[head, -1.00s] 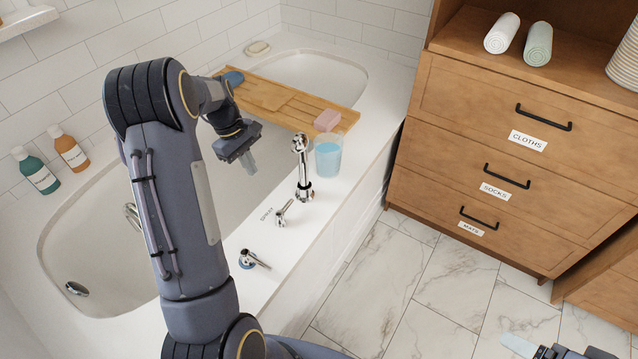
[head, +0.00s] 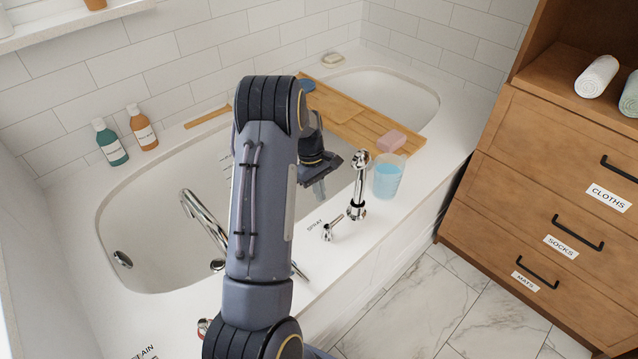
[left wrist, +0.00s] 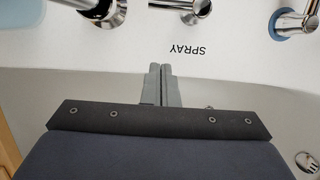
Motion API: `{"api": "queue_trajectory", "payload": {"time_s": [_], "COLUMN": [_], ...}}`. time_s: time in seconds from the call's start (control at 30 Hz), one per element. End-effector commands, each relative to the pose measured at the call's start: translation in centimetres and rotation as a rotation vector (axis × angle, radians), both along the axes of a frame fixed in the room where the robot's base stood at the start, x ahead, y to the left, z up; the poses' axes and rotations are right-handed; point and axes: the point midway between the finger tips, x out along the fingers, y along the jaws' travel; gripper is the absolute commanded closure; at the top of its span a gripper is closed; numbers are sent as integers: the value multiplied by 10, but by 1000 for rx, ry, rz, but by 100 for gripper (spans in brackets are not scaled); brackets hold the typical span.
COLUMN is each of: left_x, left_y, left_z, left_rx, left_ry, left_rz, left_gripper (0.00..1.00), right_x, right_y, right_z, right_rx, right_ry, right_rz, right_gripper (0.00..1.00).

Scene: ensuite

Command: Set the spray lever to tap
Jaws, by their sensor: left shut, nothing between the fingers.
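The spray lever (head: 334,225) is a small chrome handle on the white tub rim, beside the printed word SPRAY (head: 315,225). In the head view its arm slants up to the right. In the left wrist view the lever (left wrist: 190,12) is cut off by the top edge, with the SPRAY label (left wrist: 187,50) upside down below it. My left gripper (head: 319,190) is over the tub's inner edge, just behind the lever and apart from it. Its fingers (left wrist: 161,83) are shut and empty, pointing toward the rim. My right gripper is out of view. No tap label is visible.
A chrome hand shower (head: 359,185) stands right of the lever, with a cup of blue liquid (head: 388,180) beside it. A curved spout (head: 203,220) is left of my arm. A wooden bath tray (head: 350,115) spans the tub. A blue-ringed handle (left wrist: 295,22) is nearby.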

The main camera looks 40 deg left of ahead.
Motion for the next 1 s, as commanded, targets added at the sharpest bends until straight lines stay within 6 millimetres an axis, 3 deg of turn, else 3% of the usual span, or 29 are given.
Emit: {"api": "queue_trajectory", "payload": {"time_s": [0.03, 0.17, 0.43, 0.87, 1.0], "left_x": [-1, -1, -4, -5, -2], "left_y": [-4, -11, -44, -49, -53], "left_z": [-14, -39, -30, -29, -28], "left_rx": [-3, -3, 0, 0, 0], "left_ry": [3, 2, -3, -1, -2], "left_rz": [-1, -1, -2, -1, -86], "left_gripper": [100, 100, 100, 100, 100], "right_x": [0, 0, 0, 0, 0], "right_y": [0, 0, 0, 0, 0], "right_z": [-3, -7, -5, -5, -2], "right_rx": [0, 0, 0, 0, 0], "right_ry": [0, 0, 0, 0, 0], "right_rz": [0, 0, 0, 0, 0], "right_gripper": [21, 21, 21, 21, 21]}}
